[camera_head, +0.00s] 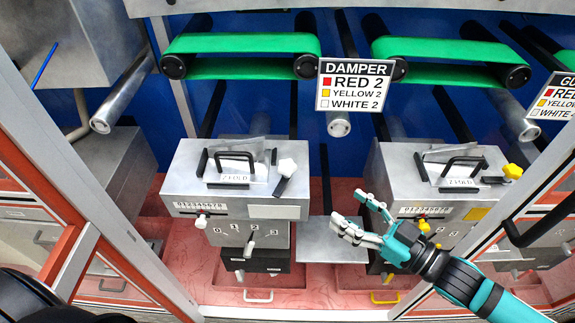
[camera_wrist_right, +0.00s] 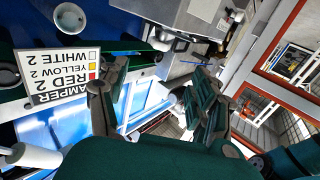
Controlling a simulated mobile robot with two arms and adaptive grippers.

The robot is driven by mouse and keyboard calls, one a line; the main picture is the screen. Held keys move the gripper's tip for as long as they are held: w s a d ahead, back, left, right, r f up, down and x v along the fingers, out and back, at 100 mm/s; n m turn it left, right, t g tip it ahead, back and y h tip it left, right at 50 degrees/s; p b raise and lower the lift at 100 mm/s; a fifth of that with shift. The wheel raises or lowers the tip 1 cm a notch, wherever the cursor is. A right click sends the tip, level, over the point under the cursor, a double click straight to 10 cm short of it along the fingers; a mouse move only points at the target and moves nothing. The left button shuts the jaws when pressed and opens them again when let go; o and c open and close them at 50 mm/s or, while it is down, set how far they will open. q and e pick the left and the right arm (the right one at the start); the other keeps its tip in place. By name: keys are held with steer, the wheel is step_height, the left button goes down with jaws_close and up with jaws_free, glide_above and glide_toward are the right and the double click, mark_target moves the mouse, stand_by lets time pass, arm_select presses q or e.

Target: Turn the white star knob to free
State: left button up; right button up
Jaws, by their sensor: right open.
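The white star knob (camera_head: 287,167) sits at the upper right of the left grey box (camera_head: 235,180) in the head view, with a short black bar beside it. I cannot make out the knob in the right wrist view. My right gripper (camera_head: 350,208) is open and empty, to the right of the knob and apart from it, in front of the gap between the two grey boxes. Its spread fingers (camera_wrist_right: 152,98) also show in the right wrist view, with nothing between them. My left gripper is not in view.
A DAMPER sign (camera_head: 354,86) hangs above, between green belts (camera_head: 240,43). The left box front has a white knob (camera_head: 201,220) and a white lever (camera_head: 250,245) by numbers. The right box carries a yellow star knob (camera_head: 513,171). Grey posts flank the bay.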

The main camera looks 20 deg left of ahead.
steer(key=p, duration=0.4)
glide_toward(287, 165)
steer(key=x, duration=1)
steer(key=shift+f, duration=0.35)
steer(key=c, duration=1.2)
steer(key=n+g+y+b, duration=0.1)
steer(key=n+g+b, duration=0.1)
steer(key=b, duration=0.1)
steer(key=n+g+b, duration=0.1)
steer(key=g+b, duration=0.1)
steer(key=g, duration=0.1)
steer(key=shift+f+n+y+b, duration=0.15)
steer(key=shift+n+y+b, duration=0.25)
steer(key=shift+n+g+b, duration=0.35)
steer(key=shift+n+g, duration=0.05)
steer(key=shift+g, duration=0.4)
steer(key=shift+r, duration=0.2)
